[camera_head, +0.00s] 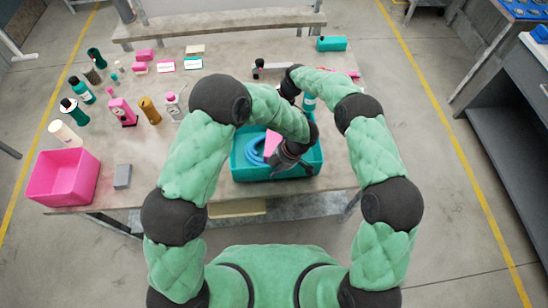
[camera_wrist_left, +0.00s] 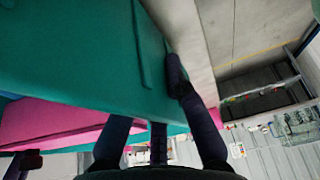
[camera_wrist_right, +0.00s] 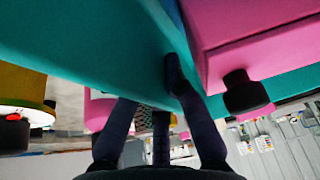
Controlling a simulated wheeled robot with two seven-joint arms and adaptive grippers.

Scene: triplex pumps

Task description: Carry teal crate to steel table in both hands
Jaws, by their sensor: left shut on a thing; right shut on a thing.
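The teal crate (camera_head: 236,170) is at the near edge of the table, in the middle of the head view. It holds a blue coil (camera_head: 254,150) and a pink piece (camera_head: 272,144). My left gripper (camera_head: 281,164) is shut on the crate's near wall; the left wrist view shows its fingers on the teal wall (camera_wrist_left: 80,60). My right gripper is mostly hidden behind my arms in the head view; the right wrist view shows its fingers (camera_wrist_right: 155,95) shut on another teal wall (camera_wrist_right: 80,40). I cannot tell whether the crate is lifted.
The worktable (camera_head: 200,130) carries several bottles and small boxes at left. A pink bin (camera_head: 62,178) and a grey block (camera_head: 122,176) stand at its near left. A teal box (camera_head: 331,43) sits far right. A grey bench (camera_head: 510,130) stands across clear floor at right.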

